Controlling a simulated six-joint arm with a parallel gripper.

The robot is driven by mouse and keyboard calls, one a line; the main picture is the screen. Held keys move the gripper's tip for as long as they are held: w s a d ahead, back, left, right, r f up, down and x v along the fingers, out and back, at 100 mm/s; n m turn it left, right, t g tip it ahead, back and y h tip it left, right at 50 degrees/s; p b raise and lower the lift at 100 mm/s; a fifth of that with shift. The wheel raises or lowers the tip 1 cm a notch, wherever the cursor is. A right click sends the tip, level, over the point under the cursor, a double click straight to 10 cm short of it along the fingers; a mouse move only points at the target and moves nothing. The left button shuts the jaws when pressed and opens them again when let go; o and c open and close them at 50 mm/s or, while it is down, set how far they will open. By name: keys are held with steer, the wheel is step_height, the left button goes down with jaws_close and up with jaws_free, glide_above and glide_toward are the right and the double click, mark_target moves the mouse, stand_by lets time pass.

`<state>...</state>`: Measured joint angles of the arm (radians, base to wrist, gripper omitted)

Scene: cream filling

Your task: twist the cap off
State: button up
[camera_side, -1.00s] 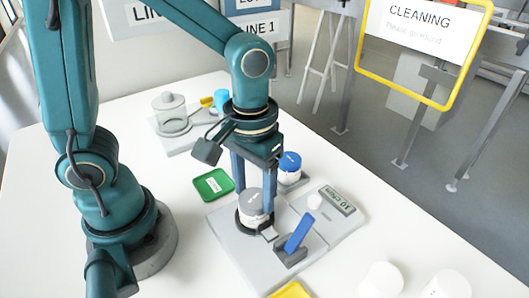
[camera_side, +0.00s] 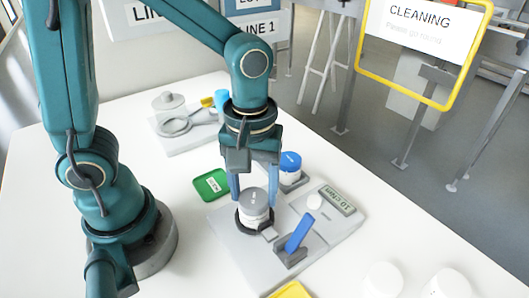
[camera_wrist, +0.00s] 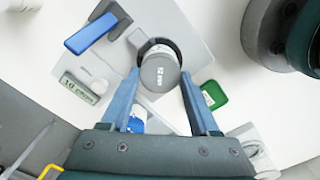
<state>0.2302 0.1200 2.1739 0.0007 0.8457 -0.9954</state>
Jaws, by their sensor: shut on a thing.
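A white jar (camera_side: 256,220) with a grey cap (camera_side: 254,197) stands upright in a dark round holder (camera_side: 240,224) on a grey board.
A blue-handled clamp (camera_side: 299,232) is beside the holder. A small display (camera_side: 337,200) seems to read 10 cNm. A blue-capped jar (camera_side: 290,165) stands behind. A green tray (camera_side: 212,185) lies left of the board (camera_side: 222,222). White jars stand at front right.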

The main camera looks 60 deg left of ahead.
steer(key=n, duration=0.5)
steer(key=shift+s+n, duration=0.1)
steer(key=shift+n, duration=0.3)
steer(key=n, duration=0.5)
steer(key=shift+s+n, duration=0.1)
steer(key=shift+n, duration=0.2)
steer(key=o, duration=1.3)
